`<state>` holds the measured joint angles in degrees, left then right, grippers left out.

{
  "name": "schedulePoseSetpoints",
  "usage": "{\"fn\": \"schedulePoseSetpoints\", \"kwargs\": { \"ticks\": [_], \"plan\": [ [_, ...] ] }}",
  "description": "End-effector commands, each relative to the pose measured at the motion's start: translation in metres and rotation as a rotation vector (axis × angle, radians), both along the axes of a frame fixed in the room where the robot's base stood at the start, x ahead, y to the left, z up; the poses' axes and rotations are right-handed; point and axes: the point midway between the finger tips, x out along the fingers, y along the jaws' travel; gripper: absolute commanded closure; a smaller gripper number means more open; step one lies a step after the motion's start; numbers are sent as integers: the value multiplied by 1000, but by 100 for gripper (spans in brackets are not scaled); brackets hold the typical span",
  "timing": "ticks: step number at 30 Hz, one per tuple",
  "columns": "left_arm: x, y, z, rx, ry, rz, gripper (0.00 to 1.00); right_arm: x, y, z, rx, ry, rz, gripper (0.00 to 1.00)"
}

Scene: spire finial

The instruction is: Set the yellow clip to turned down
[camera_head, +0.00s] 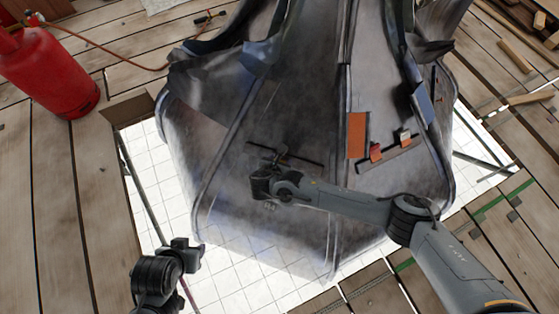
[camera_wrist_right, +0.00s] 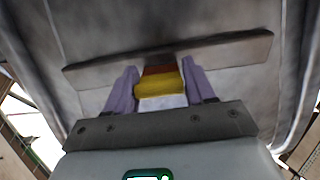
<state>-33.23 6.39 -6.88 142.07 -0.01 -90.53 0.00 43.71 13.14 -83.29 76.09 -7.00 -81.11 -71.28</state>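The yellow clip (camera_wrist_right: 160,86) shows in the right wrist view, with a brown-red part above it and a pale part below. It is in front of a dark bar on the grey metal spire. In the head view my right gripper (camera_head: 270,168) is at the dark bar (camera_head: 305,158) on the spire's front face and hides the clip. My left gripper (camera_head: 187,250) is at the lower left, apart from the spire; its fingers are unclear.
To the right on the spire (camera_head: 220,180) are an orange plate (camera_head: 357,135) and another dark bar (camera_head: 405,153) with a red tab (camera_head: 376,152) and a pale-and-red tab (camera_head: 404,138). A red gas cylinder (camera_head: 45,72) with a hose stands at the upper left on planks.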

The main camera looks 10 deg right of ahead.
Motion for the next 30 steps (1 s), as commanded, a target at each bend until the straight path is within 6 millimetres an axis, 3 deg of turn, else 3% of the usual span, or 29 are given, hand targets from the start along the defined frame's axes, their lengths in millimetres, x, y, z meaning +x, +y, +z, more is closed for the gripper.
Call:
{"fn": "schedulePoseSetpoints", "kwargs": {
  "ticks": [1, 7, 14, 24, 30],
  "plan": [
    [0, 0, 0, 0, -1, 0, 57, 0, 0, 0, 0, 0, 0, 54],
    [0, 0, 0, 0, -1, -1, 57, 0, 0, 0, 0, 0, 0, 83],
    [0, 2, 11, 7, -1, -5, 57, 0, 0, 4, 12, 22, -1, 83],
    [0, 3, 66, 13, -2, -8, 57, 7, -3, 14, 94, 192, -4, 83],
    [0, 3, 86, 12, -3, -9, 57, 14, -6, 13, 162, 330, -4, 83]
  ]
}}
